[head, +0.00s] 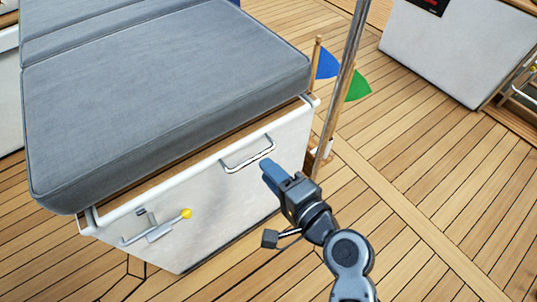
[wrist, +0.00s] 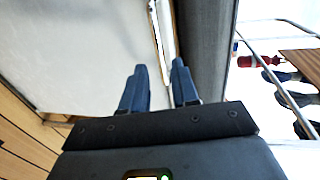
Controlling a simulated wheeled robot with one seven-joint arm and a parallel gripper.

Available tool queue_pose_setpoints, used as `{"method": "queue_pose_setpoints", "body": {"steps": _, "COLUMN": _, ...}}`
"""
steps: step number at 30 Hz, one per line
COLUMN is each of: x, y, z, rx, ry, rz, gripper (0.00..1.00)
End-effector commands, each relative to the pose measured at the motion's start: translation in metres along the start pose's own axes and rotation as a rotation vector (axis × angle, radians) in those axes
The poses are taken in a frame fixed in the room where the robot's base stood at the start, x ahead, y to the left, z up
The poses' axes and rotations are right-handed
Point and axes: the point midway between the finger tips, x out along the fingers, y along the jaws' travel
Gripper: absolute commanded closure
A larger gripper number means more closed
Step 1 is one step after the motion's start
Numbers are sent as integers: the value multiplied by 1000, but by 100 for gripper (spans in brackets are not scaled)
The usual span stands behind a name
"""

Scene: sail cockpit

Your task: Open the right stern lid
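A grey cushioned lid (head: 165,85) lies closed on top of a white locker (head: 220,205); I cannot tell if it is the right stern lid. A metal bar handle (head: 249,155) is on the locker's upper front. My gripper (head: 266,166) is just right of and below the handle, with its blue fingers pointing at it. In the wrist view, my gripper (wrist: 159,68) has its fingers apart with nothing between them.
A lever with a yellow knob (head: 187,213) is on the locker's front left. A metal pole (head: 342,85) and blue (head: 326,64) and green (head: 358,86) flags stand by its right corner. Planked deck (head: 430,180) lies open to the right.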

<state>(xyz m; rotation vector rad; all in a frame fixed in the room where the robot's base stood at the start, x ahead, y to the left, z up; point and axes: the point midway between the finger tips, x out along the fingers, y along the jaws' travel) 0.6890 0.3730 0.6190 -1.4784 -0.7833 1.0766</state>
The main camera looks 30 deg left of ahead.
Motion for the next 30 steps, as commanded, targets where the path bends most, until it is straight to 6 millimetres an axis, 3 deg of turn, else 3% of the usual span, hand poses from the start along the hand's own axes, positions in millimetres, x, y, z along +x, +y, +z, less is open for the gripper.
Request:
{"method": "queue_pose_setpoints", "body": {"steps": 6, "x": 35, "y": 0, "z": 0, "rx": -3, "ry": 0, "rz": -1, "gripper": 71}}
{"method": "queue_pose_setpoints", "body": {"steps": 12, "x": 57, "y": 0, "z": 0, "rx": -2, "ry": 2, "rz": 0, "gripper": 71}}
{"method": "queue_pose_setpoints", "body": {"steps": 23, "x": 63, "y": 0, "z": -1, "rx": -2, "ry": 4, "rz": 0, "gripper": 71}}
{"method": "queue_pose_setpoints", "body": {"steps": 30, "x": 63, "y": 0, "z": -1, "rx": -2, "ry": 4, "rz": 0, "gripper": 92}}
